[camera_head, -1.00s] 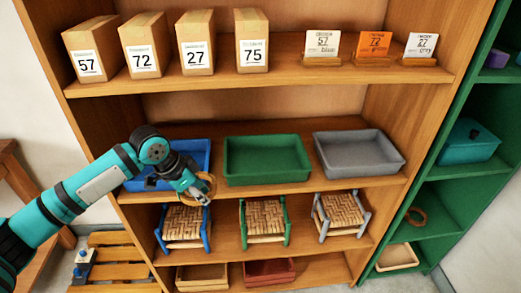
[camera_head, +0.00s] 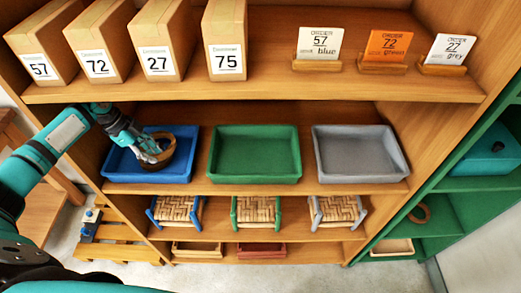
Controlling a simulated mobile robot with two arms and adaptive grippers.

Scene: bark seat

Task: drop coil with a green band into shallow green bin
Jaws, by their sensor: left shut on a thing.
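My left gripper (camera_head: 147,149) is shut on a brown coil (camera_head: 168,153), a ring that hangs at the front of the blue bin. No green band can be made out on it at this size. The gripper hides part of the coil. The shallow green bin (camera_head: 255,179) stands empty on the middle shelf, just right of the coil. My right gripper is not in view.
A blue bin (camera_head: 188,178) is behind and below the coil, and a grey bin (camera_head: 362,180) is right of the green one. The shelf with boxes (camera_head: 226,45) and order cards (camera_head: 317,45) overhangs above. Small woven stools (camera_head: 255,209) stand below.

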